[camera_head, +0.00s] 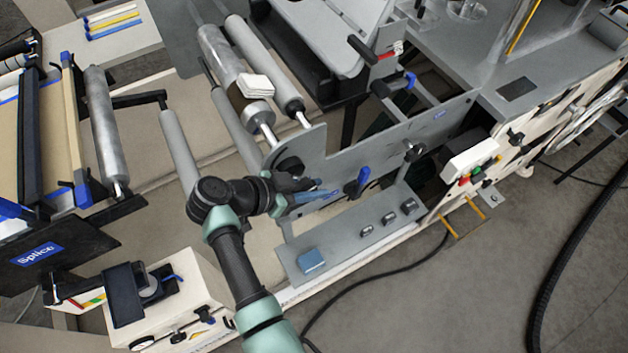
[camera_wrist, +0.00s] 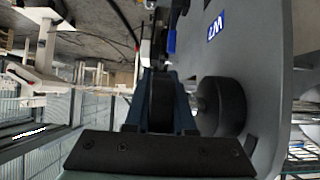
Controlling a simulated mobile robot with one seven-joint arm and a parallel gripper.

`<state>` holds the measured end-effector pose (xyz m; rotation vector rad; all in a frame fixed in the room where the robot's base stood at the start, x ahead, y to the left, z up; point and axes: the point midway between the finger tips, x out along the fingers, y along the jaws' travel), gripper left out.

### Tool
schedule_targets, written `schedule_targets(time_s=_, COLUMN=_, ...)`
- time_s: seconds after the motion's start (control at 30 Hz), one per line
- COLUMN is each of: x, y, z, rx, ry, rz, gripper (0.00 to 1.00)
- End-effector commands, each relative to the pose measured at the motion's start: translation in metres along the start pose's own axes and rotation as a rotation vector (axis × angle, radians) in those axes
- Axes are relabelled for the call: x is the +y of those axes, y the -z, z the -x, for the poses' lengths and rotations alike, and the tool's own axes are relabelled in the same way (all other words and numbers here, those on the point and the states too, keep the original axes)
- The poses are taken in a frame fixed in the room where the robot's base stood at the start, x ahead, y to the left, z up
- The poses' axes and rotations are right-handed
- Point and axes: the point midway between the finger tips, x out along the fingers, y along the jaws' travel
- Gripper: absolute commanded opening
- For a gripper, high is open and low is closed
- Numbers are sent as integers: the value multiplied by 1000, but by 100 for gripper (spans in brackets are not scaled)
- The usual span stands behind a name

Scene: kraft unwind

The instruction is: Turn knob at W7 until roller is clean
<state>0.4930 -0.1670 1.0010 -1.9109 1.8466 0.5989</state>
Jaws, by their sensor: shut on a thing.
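In the head view my gripper (camera_head: 292,190) is at the grey side plate (camera_head: 328,160), low beside the rollers. The wrist view shows its dark blue fingers (camera_wrist: 161,98) closed on a black knob-like part, mostly hidden between them. A round black hub (camera_wrist: 220,107) sits right beside the fingers, against the plate. A blue W7 label (camera_wrist: 215,27) is on the same plate. A silver roller (camera_head: 217,48) lies behind the plate, with a brown band (camera_head: 238,97) near its near end and a white pad (camera_head: 257,86) against it. I cannot tell how clean its surface is.
A blue handle (camera_head: 357,183) stands out right of my gripper. A grey ledge (camera_head: 345,243) below carries a blue block (camera_head: 310,261) and several small dark parts. A box with coloured buttons (camera_head: 473,163) is at the right. Floor is open at the lower right, apart from cables.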

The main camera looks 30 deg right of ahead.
Motion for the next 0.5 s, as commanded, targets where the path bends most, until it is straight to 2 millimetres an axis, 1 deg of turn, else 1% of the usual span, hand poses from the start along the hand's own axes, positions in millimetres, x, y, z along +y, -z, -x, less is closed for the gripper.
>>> schedule_targets(time_s=0.13, x=0, y=0, z=0, rx=1, ry=-1, rz=-1, gripper=0)
schedule_targets(time_s=0.17, x=0, y=0, z=0, rx=1, ry=-1, rz=-1, gripper=26)
schedule_targets(time_s=0.3, x=0, y=0, z=0, rx=1, ry=-1, rz=-1, gripper=51)
schedule_targets(time_s=0.33, x=0, y=0, z=0, rx=1, ry=-1, rz=-1, gripper=52)
schedule_targets(time_s=0.5, x=0, y=0, z=0, rx=1, ry=0, rz=-1, gripper=52)
